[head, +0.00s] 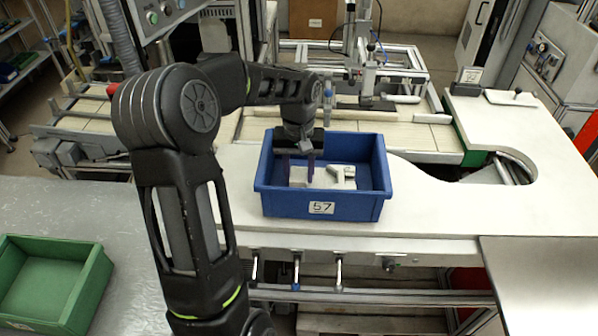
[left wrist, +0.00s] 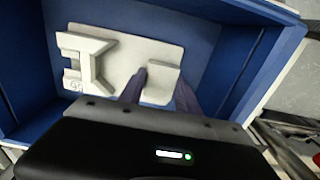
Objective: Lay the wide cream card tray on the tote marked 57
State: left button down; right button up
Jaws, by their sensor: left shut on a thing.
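The blue tote (head: 285,204) with a "57" label on its front stands on the white table. The cream card tray (head: 341,184) is inside the tote, looking flat and close to its floor; I cannot tell whether it touches the floor. In the left wrist view the tray (left wrist: 112,62) shows a flat plate with raised shapes, within the blue walls. My left gripper (head: 298,171) reaches down into the tote, its dark purple fingers shut on a raised block of the tray. In the left wrist view the fingers (left wrist: 160,86) sit either side of that block. My right gripper is not in view.
A green tote (head: 88,290) stands on the grey surface at the lower left. Behind the blue tote is a conveyor with a metal frame (head: 405,75). A small dark stand with a card (head: 468,80) is at the back right. The white table right of the tote is clear.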

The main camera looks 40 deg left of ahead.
pick_arm(q)
jog(key=shift+f, duration=0.3)
jog(key=shift+f, duration=0.2)
jog(key=c, duration=0.9)
grip_release()
jog(key=shift+o, duration=0.2)
jog(key=shift+r, duration=0.1)
